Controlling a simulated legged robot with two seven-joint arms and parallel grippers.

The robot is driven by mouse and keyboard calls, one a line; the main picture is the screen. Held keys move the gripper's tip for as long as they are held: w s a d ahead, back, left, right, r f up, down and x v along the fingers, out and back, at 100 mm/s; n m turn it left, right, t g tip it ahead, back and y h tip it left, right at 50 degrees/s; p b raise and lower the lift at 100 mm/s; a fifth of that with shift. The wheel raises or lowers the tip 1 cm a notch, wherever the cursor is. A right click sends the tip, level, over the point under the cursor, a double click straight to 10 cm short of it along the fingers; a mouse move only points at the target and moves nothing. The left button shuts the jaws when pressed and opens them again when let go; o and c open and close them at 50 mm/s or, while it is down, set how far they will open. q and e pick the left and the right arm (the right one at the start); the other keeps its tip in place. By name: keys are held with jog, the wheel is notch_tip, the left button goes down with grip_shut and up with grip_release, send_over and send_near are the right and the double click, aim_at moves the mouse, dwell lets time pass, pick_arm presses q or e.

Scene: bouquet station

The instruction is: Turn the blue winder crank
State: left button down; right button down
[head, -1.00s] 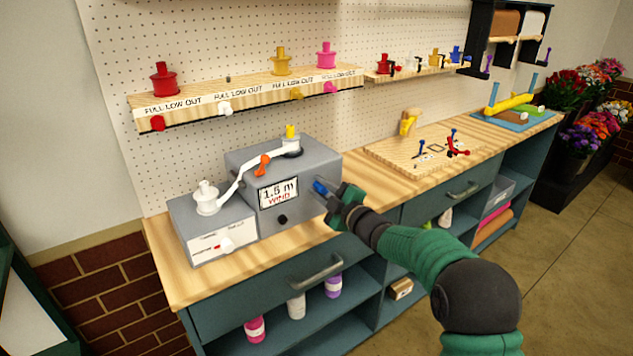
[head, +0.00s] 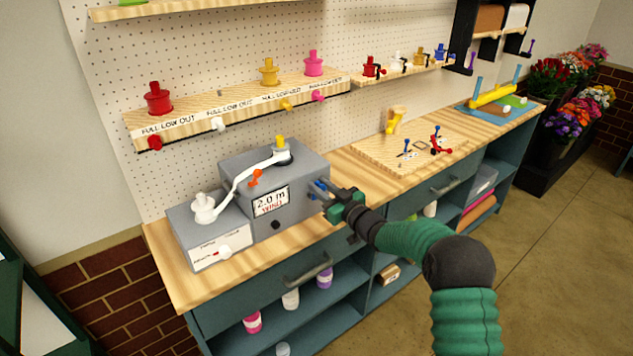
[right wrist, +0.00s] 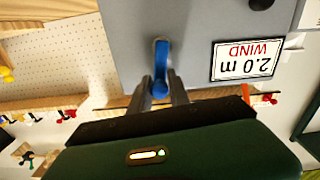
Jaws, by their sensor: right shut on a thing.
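The grey winder (head: 282,184) stands on the wooden bench, and its display (head: 270,200) reads 2.0 m WIND. The blue crank (head: 318,188) is on the winder's right side. My right gripper (head: 328,192) is shut on the crank. In the right wrist view the blue crank (right wrist: 160,70) stands between the two grey fingers (right wrist: 160,92), against the grey housing. A white ribbon (head: 250,172) runs from the white spool (head: 205,208) past an orange lever (head: 255,178) to the top of the winder. My left gripper is out of view.
A shelf with red, yellow and pink spools (head: 235,108) hangs on the pegboard behind. A wooden board (head: 408,152) with small red and blue parts lies to the right. The bench front (head: 300,265) has drawer handles and open shelves.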

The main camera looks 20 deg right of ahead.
jog(key=shift+w+d+f+m+p, duration=0.1)
jog(key=shift+d+f+m+p, duration=0.45)
jog(key=shift+m, duration=0.55)
jog(key=shift+f, duration=0.25)
jog(key=c, duration=1.5)
grip_release()
jog(key=shift+c, duration=0.2)
jog(key=shift+o, duration=1.4)
jog(key=shift+d+r, duration=0.15)
jog(key=shift+r, duration=0.15)
